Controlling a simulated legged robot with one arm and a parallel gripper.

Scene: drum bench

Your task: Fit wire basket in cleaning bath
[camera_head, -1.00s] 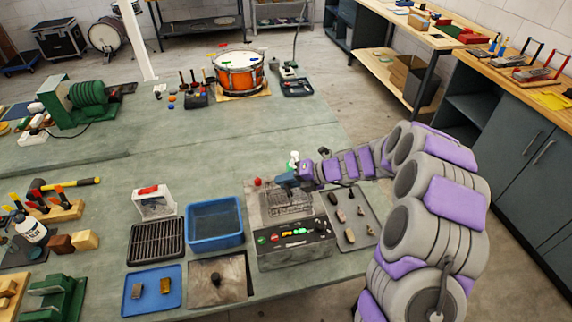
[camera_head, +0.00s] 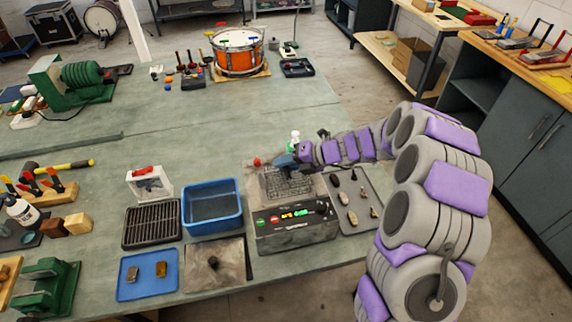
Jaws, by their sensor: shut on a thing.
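The wire basket (camera_head: 284,184) is a dark mesh shape over the open top of the cleaning bath (camera_head: 297,236), a grey metal box with a dark front panel of lit buttons and a display. My gripper (camera_head: 275,172) is at the basket's back edge, shut on it. The basket looks level and lies within the bath's outline. How deep it sits in the bath is too small to tell. The fingertips are small and partly hidden by the wrist.
A blue tub (camera_head: 212,206) and a black rack (camera_head: 153,224) stand left of the bath. A grey tray (camera_head: 362,222) with small parts lies close on its right. A red knob (camera_head: 257,162) and a green-and-white bottle (camera_head: 295,139) are near my gripper.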

